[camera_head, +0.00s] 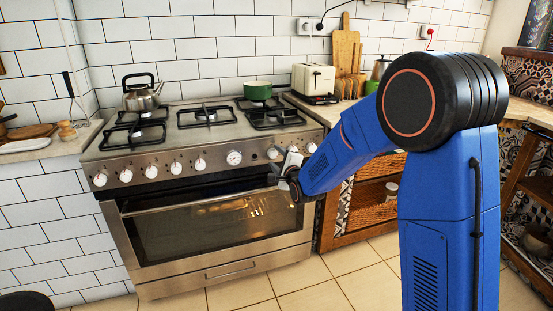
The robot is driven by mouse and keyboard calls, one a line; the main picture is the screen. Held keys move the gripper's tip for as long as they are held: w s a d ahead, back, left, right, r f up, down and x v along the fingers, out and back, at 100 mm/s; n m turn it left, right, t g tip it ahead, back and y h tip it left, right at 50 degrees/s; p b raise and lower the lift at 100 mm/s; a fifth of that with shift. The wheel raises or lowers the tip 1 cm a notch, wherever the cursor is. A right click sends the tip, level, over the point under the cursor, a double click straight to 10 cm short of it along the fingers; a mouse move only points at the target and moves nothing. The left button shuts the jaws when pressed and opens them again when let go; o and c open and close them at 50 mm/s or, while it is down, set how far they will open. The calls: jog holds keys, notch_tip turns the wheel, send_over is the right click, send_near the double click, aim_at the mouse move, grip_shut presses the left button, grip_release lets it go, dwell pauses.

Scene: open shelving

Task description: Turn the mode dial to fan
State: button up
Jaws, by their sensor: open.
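My gripper (281,165) is open at the right part of the panel, in front of the knobs there. A knob (272,153) shows just left of and above the fingers, and another (311,147) to their right. My gripper partly hides the panel between them. I cannot tell whether the fingers touch a knob.
The closed oven door (205,230) with its handle bar lies below the panel. A kettle (141,95) and a green pot (257,91) stand on the hob. A toaster (313,80) and cutting boards (345,52) stand on the right counter. The floor in front is clear.

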jog(key=f+v, duration=0.1)
jog(key=v, duration=1.6)
jog(key=shift+r, duration=0.45)
jog(key=shift+d, duration=0.15)
jog(key=s+d+n+g+h, duration=0.3)
jog(key=s+d+n+g, duration=0.3)
jog(key=s+d+n, duration=0.45)
jog(key=s+d+f+n+g+h, duration=0.1)
jog(key=s+d+n+g, duration=0.2)
jog(key=s, duration=1.1)
jog(key=s+d+n+g+h, duration=0.1)
jog(key=s+d+n, duration=0.3)
jog(key=s, duration=0.9)
jog(key=shift+s+f+n+g, duration=0.35)
jog(key=shift+f+g, duration=0.05)
jog(key=shift+g, duration=0.5)
jog(key=shift+o, duration=0.2)
jog(key=shift+w, duration=0.1)
